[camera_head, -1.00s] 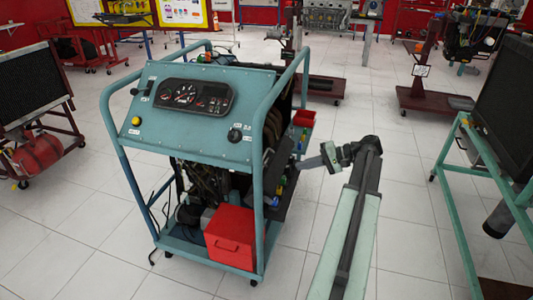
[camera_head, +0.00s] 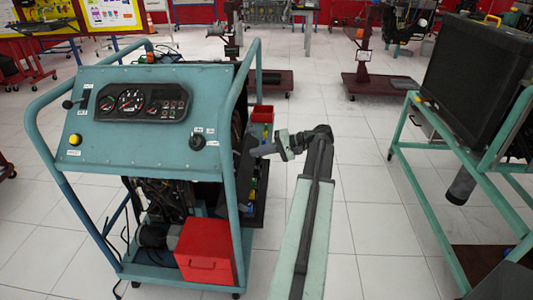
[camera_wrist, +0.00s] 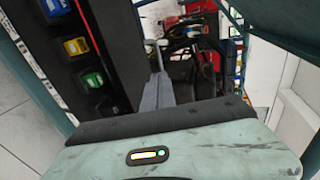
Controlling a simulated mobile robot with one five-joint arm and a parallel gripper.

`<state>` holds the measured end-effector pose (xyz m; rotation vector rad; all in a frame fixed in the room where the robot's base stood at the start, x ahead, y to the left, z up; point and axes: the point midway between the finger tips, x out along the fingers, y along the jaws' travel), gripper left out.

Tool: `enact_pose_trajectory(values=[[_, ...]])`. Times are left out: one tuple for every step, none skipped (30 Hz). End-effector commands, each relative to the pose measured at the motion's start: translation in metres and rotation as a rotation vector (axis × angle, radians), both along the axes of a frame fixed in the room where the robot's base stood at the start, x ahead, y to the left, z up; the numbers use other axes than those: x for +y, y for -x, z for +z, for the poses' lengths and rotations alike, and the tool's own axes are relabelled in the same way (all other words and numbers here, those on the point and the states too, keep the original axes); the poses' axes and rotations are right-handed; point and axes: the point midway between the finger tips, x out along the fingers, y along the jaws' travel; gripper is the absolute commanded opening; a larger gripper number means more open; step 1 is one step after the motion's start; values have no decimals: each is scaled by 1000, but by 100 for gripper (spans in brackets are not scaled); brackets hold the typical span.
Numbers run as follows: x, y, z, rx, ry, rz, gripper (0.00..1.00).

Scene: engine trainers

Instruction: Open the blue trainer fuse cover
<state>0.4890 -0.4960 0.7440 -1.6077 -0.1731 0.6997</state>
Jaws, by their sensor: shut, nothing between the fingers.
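The blue trainer (camera_head: 120,140) is a teal wheeled frame with a gauge panel, left of centre in the head view. My gripper (camera_head: 258,151) is at its right side, pointing left, close to a dark panel. In the wrist view my gripper (camera_wrist: 158,88) is shut and empty, its grey fingers pointing towards the trainer's inside. A dark panel (camera_wrist: 115,45) with blue, yellow and green pieces along it lies just left of the fingers. I cannot tell which part is the fuse cover, or whether the fingertips touch anything.
A red box (camera_head: 205,252) sits on the trainer's lower shelf, and a red bin (camera_head: 262,114) is behind its right side. A teal stand with a black radiator (camera_head: 470,75) is to the right.

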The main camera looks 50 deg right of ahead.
Motion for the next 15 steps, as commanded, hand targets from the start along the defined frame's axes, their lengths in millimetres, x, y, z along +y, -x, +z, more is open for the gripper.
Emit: enact_pose_trajectory(values=[[7,-9,-8,0,0,2,0],[10,-14,-10,0,1,1,0],[14,-21,-13,0,0,2,0],[17,-26,-15,0,0,2,0],[20,-31,-17,0,1,1,0],[23,-36,-19,0,1,1,0],[26,-41,-20,0,1,1,0],[28,-44,-22,0,1,0,0],[30,-48,-23,0,0,-1,0],[32,-51,-24,0,0,0,0],[33,-54,-25,0,0,0,0],[35,-56,-25,0,0,0,0],[36,-58,-25,0,0,0,0],[36,-59,-26,0,-1,-1,0],[37,-60,-26,0,0,-2,0]])
